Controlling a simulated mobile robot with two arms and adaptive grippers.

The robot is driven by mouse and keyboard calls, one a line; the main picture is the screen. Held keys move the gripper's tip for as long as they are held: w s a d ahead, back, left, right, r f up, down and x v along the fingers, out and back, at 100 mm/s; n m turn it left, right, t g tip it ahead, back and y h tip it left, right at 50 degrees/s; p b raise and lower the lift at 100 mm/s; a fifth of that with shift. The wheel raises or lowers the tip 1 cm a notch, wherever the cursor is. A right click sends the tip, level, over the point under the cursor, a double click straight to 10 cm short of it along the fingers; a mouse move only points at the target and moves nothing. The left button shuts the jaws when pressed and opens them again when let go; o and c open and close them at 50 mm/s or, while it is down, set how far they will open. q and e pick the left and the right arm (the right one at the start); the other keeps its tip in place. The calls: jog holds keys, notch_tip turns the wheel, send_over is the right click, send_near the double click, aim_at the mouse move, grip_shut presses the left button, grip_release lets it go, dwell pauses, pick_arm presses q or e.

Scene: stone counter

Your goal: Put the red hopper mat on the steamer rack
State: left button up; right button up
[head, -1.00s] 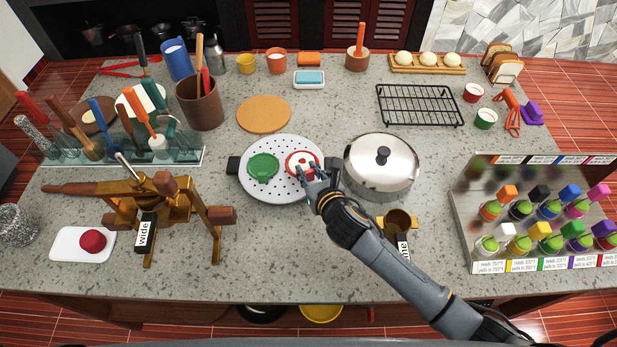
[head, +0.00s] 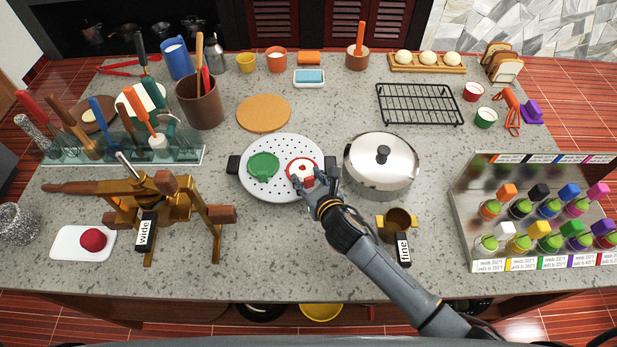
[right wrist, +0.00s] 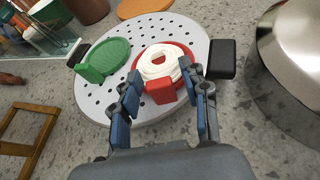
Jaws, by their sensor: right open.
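The red hopper mat (head: 301,164) lies on the right half of the white perforated steamer rack (head: 282,193), with a white coil on it. In the right wrist view the red mat (right wrist: 159,92) shows its tab toward me, and the rack (right wrist: 90,108) has dark handles. A green mat (head: 263,167) lies on the rack's left half. My right gripper (head: 304,184) is open at the near edge of the red mat. In the right wrist view its fingers (right wrist: 163,92) stand apart on either side of the red tab; I cannot tell whether they touch it. My left gripper is not in view.
A steel lid with a black knob (head: 381,168) stands close right of the rack. A wooden press labelled wide (head: 180,205) stands at the left, and a part labelled fine (head: 398,222) at the right front. The counter before the rack is clear.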

jog(key=shift+r, duration=0.1)
jog(key=shift+s+d+r, duration=0.1)
jog(key=shift+s, duration=0.05)
jog(key=v, duration=1.1)
jog(key=shift+s+r, duration=0.15)
jog(key=shift+s, duration=0.15)
jog(key=shift+d, duration=0.1)
